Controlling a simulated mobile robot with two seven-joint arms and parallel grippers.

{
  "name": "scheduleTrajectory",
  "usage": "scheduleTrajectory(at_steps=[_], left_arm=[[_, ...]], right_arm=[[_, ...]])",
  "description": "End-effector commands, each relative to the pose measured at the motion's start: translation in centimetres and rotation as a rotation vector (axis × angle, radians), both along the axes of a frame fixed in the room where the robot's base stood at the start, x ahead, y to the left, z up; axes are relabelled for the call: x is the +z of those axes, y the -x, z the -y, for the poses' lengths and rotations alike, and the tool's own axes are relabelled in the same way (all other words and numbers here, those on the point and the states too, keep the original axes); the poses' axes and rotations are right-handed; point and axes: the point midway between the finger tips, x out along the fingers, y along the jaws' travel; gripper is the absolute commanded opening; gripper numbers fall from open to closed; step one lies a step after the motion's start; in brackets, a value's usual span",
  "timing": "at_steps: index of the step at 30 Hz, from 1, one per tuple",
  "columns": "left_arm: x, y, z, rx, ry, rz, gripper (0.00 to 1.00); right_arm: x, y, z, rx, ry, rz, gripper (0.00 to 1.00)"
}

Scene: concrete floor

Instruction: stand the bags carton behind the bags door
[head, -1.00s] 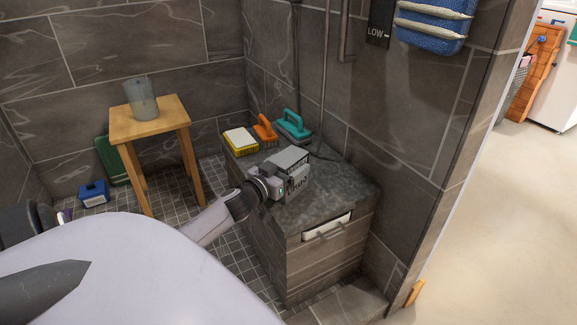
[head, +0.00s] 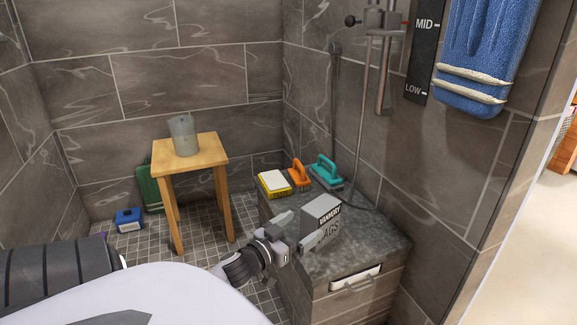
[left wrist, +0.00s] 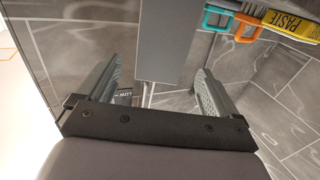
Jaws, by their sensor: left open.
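The bags carton (head: 324,212) is a grey box with dark lettering, partly readable as "AGS", on the dark stone top of a low tiled bench. My left gripper (head: 297,231) is at its near left side, jaws open. In the left wrist view, the open fingers (left wrist: 158,78) are spread wide, and the plain grey carton (left wrist: 168,40) shows between and beyond them, with space on both sides. My right gripper is not in view.
A yellow-and-white box (head: 273,183), an orange-handled brush (head: 299,175) and a teal-handled brush (head: 326,171) stand at the bench's back. A wooden stool (head: 190,150) holds a grey cup (head: 184,136). A blue box (head: 129,220) is on the floor. Tiled walls close in the bench.

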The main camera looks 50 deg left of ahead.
Motion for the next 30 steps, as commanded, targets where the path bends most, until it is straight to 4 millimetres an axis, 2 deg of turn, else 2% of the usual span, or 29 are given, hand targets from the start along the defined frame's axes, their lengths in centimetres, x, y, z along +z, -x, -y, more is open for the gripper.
scheduleTrajectory(at_steps=[3,9,16,19,20,23,26,27,30], left_arm=[[0.1,1.8,0.2,0.001,0.002,-0.002,0.94],[0.0,3.3,0.3,0.001,0.0,0.0,0.94],[0.0,3.5,0.5,0.0,-0.001,0.0,0.94],[-0.4,3.5,2.0,-0.006,0.003,-0.017,0.94],[-0.7,3.5,2.9,-0.008,0.004,-0.028,0.94],[-2.0,3.8,7.6,-0.031,0.009,-0.093,0.94],[-3.3,4.8,14.2,-0.084,0.022,-0.194,0.94],[-3.7,5.4,16.9,-0.116,0.028,-0.237,0.94],[-3.9,7.3,23.5,-0.217,0.037,-0.336,0.94]], right_arm=[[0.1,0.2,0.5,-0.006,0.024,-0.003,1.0],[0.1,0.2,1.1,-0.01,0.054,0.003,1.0],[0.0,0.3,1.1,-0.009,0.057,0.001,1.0],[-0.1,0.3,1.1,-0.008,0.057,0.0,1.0],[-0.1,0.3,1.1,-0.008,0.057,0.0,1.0],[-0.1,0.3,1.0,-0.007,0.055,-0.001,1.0],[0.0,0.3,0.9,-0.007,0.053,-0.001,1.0],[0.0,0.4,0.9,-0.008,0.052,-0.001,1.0],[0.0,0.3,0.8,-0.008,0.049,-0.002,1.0]])
